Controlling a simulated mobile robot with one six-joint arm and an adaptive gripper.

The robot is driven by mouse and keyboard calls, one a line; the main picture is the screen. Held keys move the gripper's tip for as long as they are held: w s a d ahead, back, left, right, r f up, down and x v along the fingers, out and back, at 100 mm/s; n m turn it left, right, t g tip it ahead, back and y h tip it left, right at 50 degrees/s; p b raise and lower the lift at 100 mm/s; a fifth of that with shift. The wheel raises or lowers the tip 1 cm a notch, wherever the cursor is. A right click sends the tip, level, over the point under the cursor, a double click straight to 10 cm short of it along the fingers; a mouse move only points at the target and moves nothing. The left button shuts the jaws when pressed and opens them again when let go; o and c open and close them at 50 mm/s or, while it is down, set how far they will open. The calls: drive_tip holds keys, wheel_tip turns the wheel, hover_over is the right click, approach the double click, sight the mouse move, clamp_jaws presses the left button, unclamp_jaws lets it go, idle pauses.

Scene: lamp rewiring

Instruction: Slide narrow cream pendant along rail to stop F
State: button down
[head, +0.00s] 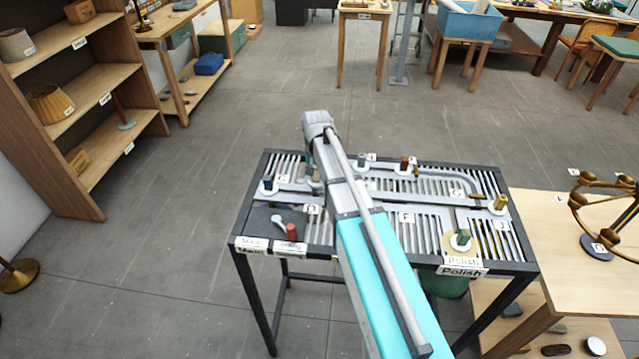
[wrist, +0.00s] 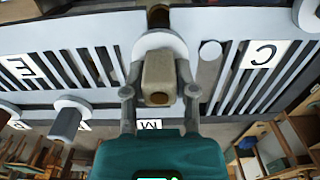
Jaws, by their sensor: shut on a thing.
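In the wrist view my gripper (wrist: 158,90) is shut on a narrow cream-beige pendant (wrist: 160,70), with one finger on each side. The pendant has a brown end and stands against a pale round disc (wrist: 157,42) at the slotted rail plate. A label C (wrist: 263,54) lies to its right and a label E (wrist: 22,66) to its left. In the head view the label F (head: 406,217) sits on the slotted table (head: 297,161), right of my arm. My arm hides the gripper and the held pendant there.
A dark peg on a disc (wrist: 66,122) stands left of my gripper. A wooden table (head: 570,285) adjoins at right.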

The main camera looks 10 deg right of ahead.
drive_tip(key=shift+s+a, duration=0.3)
drive_tip(key=shift+s, duration=0.55)
drive_tip(key=shift+s+a, duration=0.25)
drive_tip(key=shift+s, duration=0.65)
drive_tip(key=shift+s+a, duration=0.3)
drive_tip(key=shift+s, duration=0.55)
drive_tip(key=shift+d, duration=0.1)
drive_tip(key=shift+s+d, duration=1.1)
drive_tip(key=shift+d, duration=2.35)
drive_tip(key=shift+s+d, duration=1.15)
drive_tip(key=shift+d, duration=2.35)
drive_tip(key=shift+s+d, duration=1.1)
drive_tip(key=shift+d, duration=2.35)
drive_tip(key=shift+d, duration=0.1)
drive_tip(key=shift+s+d, duration=0.3)
drive_tip(key=shift+d, duration=0.6)
drive_tip(key=shift+s+d, duration=0.35)
drive_tip(key=shift+d, duration=0.6)
drive_tip(key=shift+s+d, duration=0.3)
drive_tip(key=shift+d, duration=0.6)
drive_tip(key=shift+c, duration=1.6)
unclamp_jaws()
